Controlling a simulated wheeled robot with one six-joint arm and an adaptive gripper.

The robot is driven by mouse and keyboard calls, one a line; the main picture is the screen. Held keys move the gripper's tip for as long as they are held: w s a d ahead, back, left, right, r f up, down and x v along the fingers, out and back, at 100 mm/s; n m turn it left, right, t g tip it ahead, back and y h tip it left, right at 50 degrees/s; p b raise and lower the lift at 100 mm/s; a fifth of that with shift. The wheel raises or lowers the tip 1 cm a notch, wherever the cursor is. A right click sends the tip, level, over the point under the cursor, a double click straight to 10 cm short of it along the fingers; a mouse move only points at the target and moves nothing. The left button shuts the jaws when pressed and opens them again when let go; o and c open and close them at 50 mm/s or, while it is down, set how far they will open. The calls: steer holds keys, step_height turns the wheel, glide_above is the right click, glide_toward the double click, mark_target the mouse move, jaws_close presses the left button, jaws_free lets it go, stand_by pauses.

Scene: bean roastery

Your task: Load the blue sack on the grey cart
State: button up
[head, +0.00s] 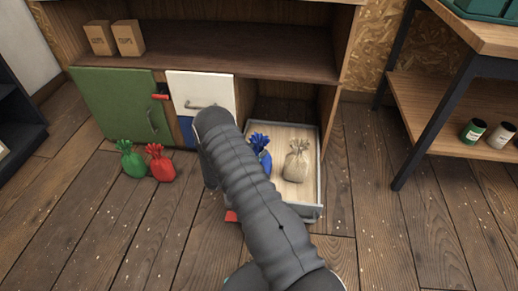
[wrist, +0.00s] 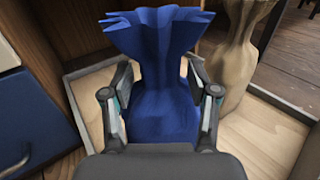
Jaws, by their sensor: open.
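The blue sack (wrist: 158,42) stands upright in an open drawer, with its gathered top spread out. In the head view the blue sack (head: 263,158) is partly hidden behind my arm. My gripper (wrist: 160,92) is open, with one finger on each side of the sack's body. I cannot tell whether the fingers touch it. In the head view my arm hides the gripper. The grey cart is not in view.
A beige sack (head: 296,162) stands right of the blue one in the drawer (head: 318,165). Green (head: 131,160) and red (head: 160,164) sacks stand on the floor by a green cabinet door (head: 120,105). A shelf bench (head: 455,110) holds cans at right. The floor at front right is clear.

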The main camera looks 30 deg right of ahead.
steer(key=v, duration=1)
steer(key=s+d+r+m+g+y, duration=0.1)
steer(key=s+r+m+g+y, duration=0.4)
steer(key=r, duration=0.8)
steer(key=s+d+r+m+g+y, duration=0.2)
steer(key=s+r+m, duration=0.55)
steer(key=r, duration=0.45)
steer(key=s+a+r+m+t+y, duration=0.3)
steer(key=s+r, duration=0.4)
steer(key=s, duration=0.4)
steer(key=s+a+r+m+t+y, duration=0.4)
steer(key=s+a+r+m+y, duration=0.2)
steer(key=s, duration=0.4)
steer(key=shift+s+a+r+y, duration=0.35)
steer(key=shift+a+r+y, duration=0.25)
steer(key=shift+a, duration=0.65)
steer(key=shift+r, duration=0.15)
